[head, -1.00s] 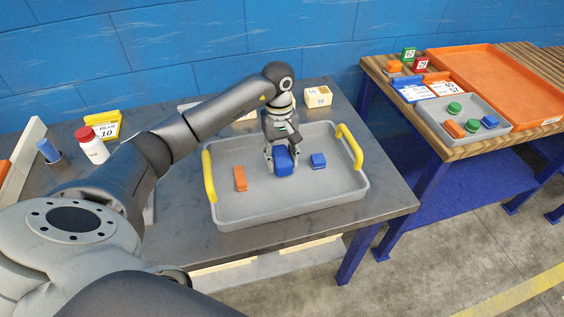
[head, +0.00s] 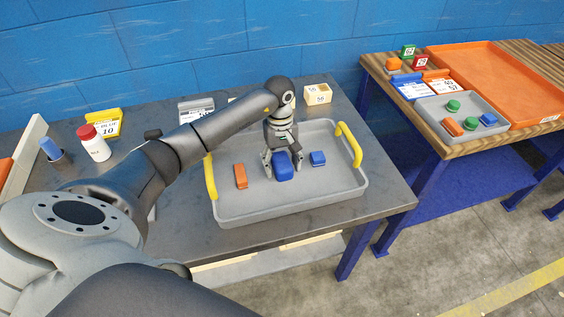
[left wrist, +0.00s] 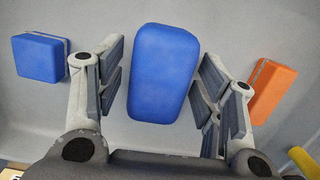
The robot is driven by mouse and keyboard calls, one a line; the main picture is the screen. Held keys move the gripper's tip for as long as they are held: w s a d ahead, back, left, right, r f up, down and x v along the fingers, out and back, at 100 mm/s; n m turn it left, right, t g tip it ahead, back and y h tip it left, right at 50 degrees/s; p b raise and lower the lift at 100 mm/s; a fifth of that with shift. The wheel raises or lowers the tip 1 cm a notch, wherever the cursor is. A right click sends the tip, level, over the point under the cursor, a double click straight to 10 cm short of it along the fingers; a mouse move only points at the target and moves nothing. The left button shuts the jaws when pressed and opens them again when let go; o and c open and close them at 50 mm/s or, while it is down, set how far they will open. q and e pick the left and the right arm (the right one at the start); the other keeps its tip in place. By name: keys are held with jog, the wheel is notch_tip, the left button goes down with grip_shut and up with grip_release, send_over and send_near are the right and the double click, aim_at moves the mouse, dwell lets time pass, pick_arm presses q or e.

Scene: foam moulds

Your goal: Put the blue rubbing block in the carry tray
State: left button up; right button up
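The blue rubbing block (head: 283,168), large with rounded edges, lies on the floor of the grey carry tray (head: 262,208), which has two yellow handles. My left gripper (head: 282,170) is down in the tray around the block. In the left wrist view, the rubbing block (left wrist: 163,73) lies between the spread fingers, with a gap on each side, so the gripper is open. My right gripper is not in view.
In the tray, an orange block (head: 240,176) lies left of the gripper and a smaller blue block (head: 318,158) right. A white bottle (head: 96,149) and yellow label stand (head: 105,122) stand left. A second bench holds a grey tray (head: 478,133) and an orange tray (head: 500,90).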

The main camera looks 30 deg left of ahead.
aim_at(281, 157)
pick_arm(q)
jog(key=shift+r, duration=0.1)
jog(key=shift+r+p, duration=0.2)
jog(key=shift+p, duration=0.1)
notch_tip(281, 157, up, 12)
jog(key=a+b, duration=0.1)
jog(key=b, duration=0.2)
jog(key=shift+w+f, duration=0.15)
jog(key=shift+w, duration=0.3)
